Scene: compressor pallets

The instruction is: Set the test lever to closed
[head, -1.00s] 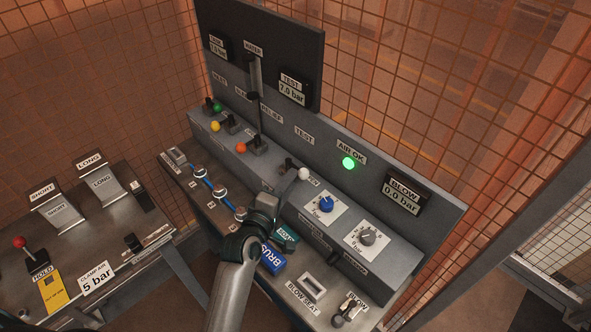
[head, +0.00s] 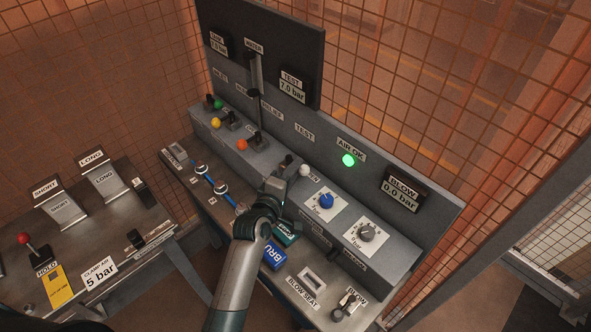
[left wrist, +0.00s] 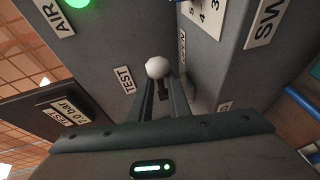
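The test lever has a white ball knob (head: 304,170) and stands on the sloped console under the TEST label. My left gripper (head: 287,168) is right at this lever, coming from the front left. In the left wrist view, the white knob (left wrist: 158,68) shows at the fingertips of my left gripper (left wrist: 163,84). The two fingers stand apart with a gap, and the dark lever stem shows between them. I cannot tell whether either finger touches it. My right gripper is in neither view.
Levers with green (head: 218,104), yellow (head: 215,123) and orange (head: 241,145) knobs stand left along the console. A blue dial (head: 326,201) and a grey dial (head: 367,234) sit to the right. The AIR OK lamp (head: 348,160) glows green. The TEST display (head: 293,88) reads 7.0 bar.

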